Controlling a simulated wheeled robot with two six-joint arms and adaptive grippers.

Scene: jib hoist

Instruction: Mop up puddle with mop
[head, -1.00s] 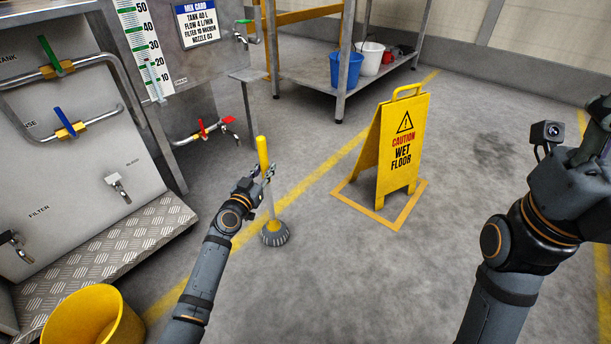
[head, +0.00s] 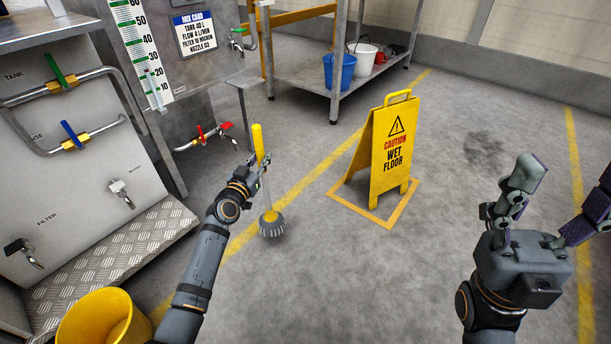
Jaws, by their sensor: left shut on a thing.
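The mop (head: 271,222) has a yellow grip at the top, a pale shaft and a round grey head. It stands nearly upright, a little tilted, with its head at floor level near the yellow floor line. My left gripper (head: 261,168) is shut on the mop's shaft just below the yellow grip. A darker patch (head: 490,149) on the floor, right of the wet floor sign, may be the puddle; its edges are faint. My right gripper (head: 572,176) is at the right edge with its fingers spread wide and nothing between them. One finger is cut off by the frame.
A yellow wet floor sign (head: 391,150) stands inside an orange floor outline right of the mop. A yellow bucket (head: 105,322) is at the lower left by the tank panel (head: 75,150). A metal shelf (head: 345,80) holds blue and white buckets.

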